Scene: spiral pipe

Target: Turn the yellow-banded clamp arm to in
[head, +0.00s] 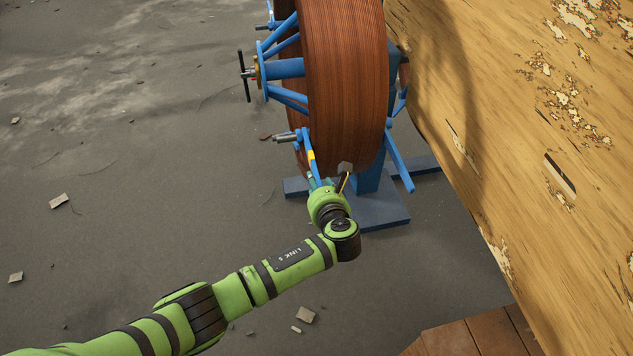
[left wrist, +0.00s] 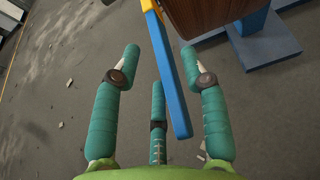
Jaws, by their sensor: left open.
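The yellow-banded clamp arm (head: 312,162) is a blue bar with a yellow band, low on the front left of the brown spool (head: 345,85). In the left wrist view the blue bar (left wrist: 172,85) runs down between the spread fingers, its yellow part at the top edge. My left gripper (head: 328,185) is at the lower end of this arm; its fingers are partly hidden in the head view. In the left wrist view the left gripper (left wrist: 160,80) is open, with teal fingers on both sides of the bar and a third behind. I cannot tell whether any finger touches it. My right gripper is out of view.
The spool hangs on a blue stand with a flat base (head: 385,212). Other blue spokes and a black crank handle (head: 244,76) stick out on its left. A large peeling wooden surface (head: 540,130) closes off the right. The grey floor at left is open, with small debris.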

